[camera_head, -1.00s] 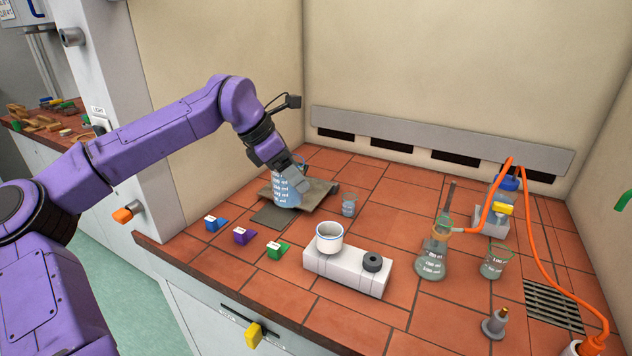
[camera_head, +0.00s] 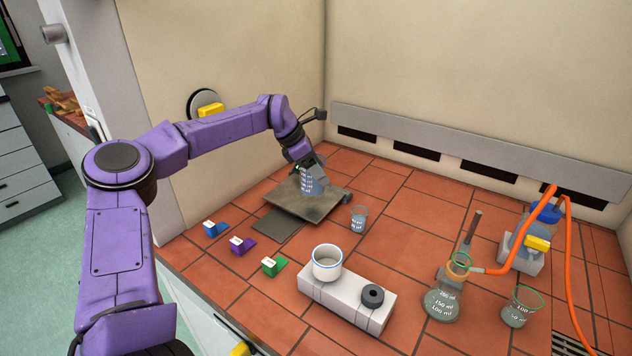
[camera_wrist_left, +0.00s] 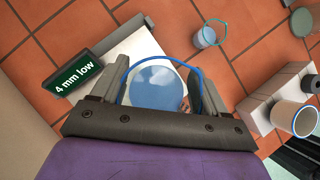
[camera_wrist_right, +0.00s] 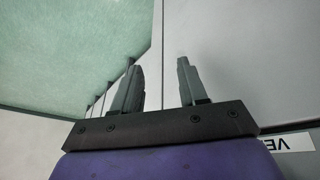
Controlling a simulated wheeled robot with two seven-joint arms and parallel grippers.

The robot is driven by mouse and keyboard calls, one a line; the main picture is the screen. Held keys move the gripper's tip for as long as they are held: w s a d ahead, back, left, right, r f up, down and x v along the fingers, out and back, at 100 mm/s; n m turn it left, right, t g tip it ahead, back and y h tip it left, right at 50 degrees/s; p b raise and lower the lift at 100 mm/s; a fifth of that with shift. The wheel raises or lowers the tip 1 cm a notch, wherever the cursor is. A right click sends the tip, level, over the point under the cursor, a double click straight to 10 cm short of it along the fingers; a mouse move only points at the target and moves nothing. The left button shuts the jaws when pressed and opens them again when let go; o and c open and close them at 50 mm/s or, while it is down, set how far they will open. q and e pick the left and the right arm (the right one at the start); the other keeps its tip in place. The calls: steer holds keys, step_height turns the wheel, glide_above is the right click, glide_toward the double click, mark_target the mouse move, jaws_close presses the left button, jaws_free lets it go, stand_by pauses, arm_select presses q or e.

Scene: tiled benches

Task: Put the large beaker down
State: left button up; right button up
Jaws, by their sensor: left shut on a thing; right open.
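The large beaker (camera_head: 312,183), clear with white markings and blue contents, is in the head view over a dark grey slab (camera_head: 318,208) at the back left of the bench. I cannot tell whether its base touches the slab. My left gripper (camera_head: 306,166) is shut on the beaker. In the left wrist view the beaker's blue rim (camera_wrist_left: 160,60) sits between the fingers, and I look down into it. My right gripper (camera_wrist_right: 158,85) is open and empty in the right wrist view, by pale panels, away from the beaker.
A dark label (camera_wrist_left: 73,78) reads "4 mm low" beside a pale plate. A small beaker (camera_head: 359,219) stands right of the slab. Blue, purple and green blocks (camera_head: 273,266) are in front. A white block (camera_head: 345,300) holds a cup (camera_head: 327,262). A flask (camera_head: 443,304) stands right.

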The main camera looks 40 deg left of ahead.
mark_target(314, 181)
arm_select(q)
steer(key=shift+w+a+f, duration=0.25)
steer(key=shift+a+f, duration=0.1)
steer(key=shift+f, duration=0.25)
steer(key=shift+a+f, duration=0.1)
steer(key=shift+a, duration=0.1)
step_height(314, 181, down, 4)
steer(key=shift+a+r+b, duration=0.15)
steer(key=shift+r+b, duration=0.05)
steer(key=shift+b, duration=0.95)
steer(key=o, duration=1.3)
steer(key=shift+c, duration=0.2)
steer(key=shift+r, duration=0.2)
steer(key=shift+s+a+r, duration=0.15)
steer(key=shift+r, duration=0.15)
steer(key=v, duration=1.1)
steer(key=shift+b, duration=0.45)
